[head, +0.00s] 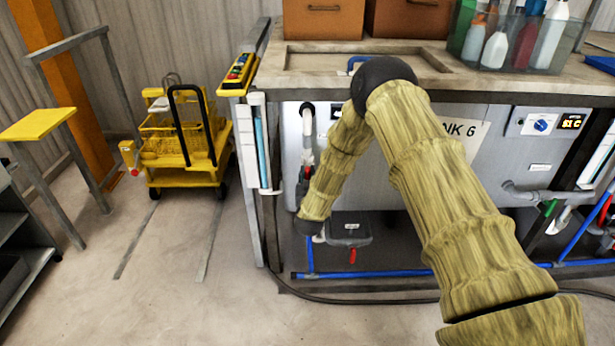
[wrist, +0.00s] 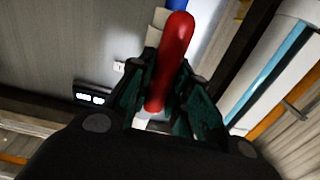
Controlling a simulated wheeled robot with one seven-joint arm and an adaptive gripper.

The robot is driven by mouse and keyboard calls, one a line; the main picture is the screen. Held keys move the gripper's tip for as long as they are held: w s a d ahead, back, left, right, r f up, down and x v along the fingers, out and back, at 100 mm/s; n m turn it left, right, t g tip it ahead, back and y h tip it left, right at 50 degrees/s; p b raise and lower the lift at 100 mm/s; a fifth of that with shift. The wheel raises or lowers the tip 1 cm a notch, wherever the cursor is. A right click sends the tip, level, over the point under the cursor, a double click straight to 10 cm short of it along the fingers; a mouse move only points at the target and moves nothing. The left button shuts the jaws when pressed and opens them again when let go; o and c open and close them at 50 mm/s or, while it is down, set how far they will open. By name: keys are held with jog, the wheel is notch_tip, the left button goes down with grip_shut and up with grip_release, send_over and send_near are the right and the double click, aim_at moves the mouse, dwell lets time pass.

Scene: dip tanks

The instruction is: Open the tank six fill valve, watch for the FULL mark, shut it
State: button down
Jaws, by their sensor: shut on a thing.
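Tank six (head: 400,150) is a grey tank with a partly hidden "NK 6" label (head: 466,130), set under the bench top. A pipe (head: 308,140) runs down its left front to the fill valve, whose red handle (wrist: 172,60) stands between my fingers in the wrist view. My gripper (head: 304,186) is at this pipe, small and mostly dark in the head view. In the wrist view its green-lined fingers (wrist: 160,108) are shut on the red handle. A sight gauge (head: 262,148) with a blue column stands left of the pipe. I cannot read a FULL mark.
A dark box (head: 350,230) with a red handle (head: 352,256) sits below the tank. A blue pipe (head: 370,273) runs low along the front. A yellow cart (head: 185,145) stands left, with clear floor before it. Bottles in a clear bin (head: 510,45) stand on the bench.

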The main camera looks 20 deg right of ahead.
jog(key=shift+d+f+m, duration=0.1)
jog(key=shift+m, duration=0.2)
jog(key=m+b, duration=0.2)
jog(key=shift+d+f+m, duration=0.1)
jog(key=shift+d+m, duration=0.1)
jog(key=shift+m, duration=0.2)
jog(key=shift+s+d+f+m+b, duration=0.1)
jog(key=shift+d+f+m+b, duration=0.15)
jog(key=shift+m+b, duration=1.9)
jog(key=shift+s+d+f+m+b, duration=0.1)
jog(key=shift+f+m+b, duration=0.1)
jog(key=shift+m+b, duration=1.95)
jog(key=shift+d+f+m+b, duration=0.25)
jog(key=shift+m+b, duration=1.05)
jog(key=shift+m, duration=1.6)
jog(key=shift+a, duration=0.1)
jog(key=c, duration=1.3)
grip_release()
jog(key=shift+r, duration=0.1)
